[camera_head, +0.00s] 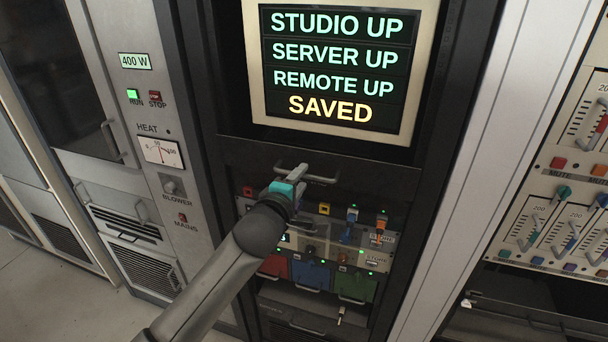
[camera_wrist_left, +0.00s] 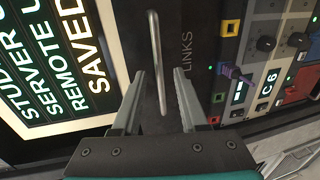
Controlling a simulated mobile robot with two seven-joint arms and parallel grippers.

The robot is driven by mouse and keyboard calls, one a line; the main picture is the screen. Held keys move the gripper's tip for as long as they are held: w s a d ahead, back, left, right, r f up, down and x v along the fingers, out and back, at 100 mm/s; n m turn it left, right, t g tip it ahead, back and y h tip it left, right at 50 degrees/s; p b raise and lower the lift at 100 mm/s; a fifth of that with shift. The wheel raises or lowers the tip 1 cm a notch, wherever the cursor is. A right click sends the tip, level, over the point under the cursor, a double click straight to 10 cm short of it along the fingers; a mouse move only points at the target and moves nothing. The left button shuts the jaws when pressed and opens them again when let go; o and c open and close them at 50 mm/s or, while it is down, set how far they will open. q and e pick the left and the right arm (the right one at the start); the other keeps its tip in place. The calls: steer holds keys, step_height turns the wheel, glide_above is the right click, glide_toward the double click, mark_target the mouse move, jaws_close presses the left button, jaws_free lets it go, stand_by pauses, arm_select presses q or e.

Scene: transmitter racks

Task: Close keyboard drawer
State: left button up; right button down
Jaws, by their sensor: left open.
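A dark drawer front (camera_head: 375,172) with a metal bar handle (camera_head: 318,179) lies just below the lit screen. No keyboard shows, and I cannot tell how far the drawer stands out. In the left wrist view the bar handle (camera_wrist_left: 154,45) runs along the dark panel (camera_wrist_left: 182,22), and its lower end lies between my fingers. My left gripper (camera_head: 297,175) is at the left part of the handle, with its teal body partly hiding the panel. In the wrist view the left gripper (camera_wrist_left: 159,74) has its two fingers apart, one on each side of the handle. My right gripper is out of view.
The screen (camera_head: 338,65) is above the drawer. Below are plugs, cables and a red (camera_head: 273,265), a blue (camera_head: 311,275) and a green flap (camera_head: 355,285). A heater panel (camera_head: 160,150) stands left, and a fader desk (camera_head: 560,215) stands right.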

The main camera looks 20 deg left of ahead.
arm_select(q)
steer(key=shift+w+d+f, duration=0.1)
steer(key=shift+w+f, duration=0.05)
steer(key=shift+w, duration=0.5)
steer(key=shift+w+f, duration=0.1)
steer(key=shift+w, duration=0.55)
jaws_close()
stand_by(0.6)
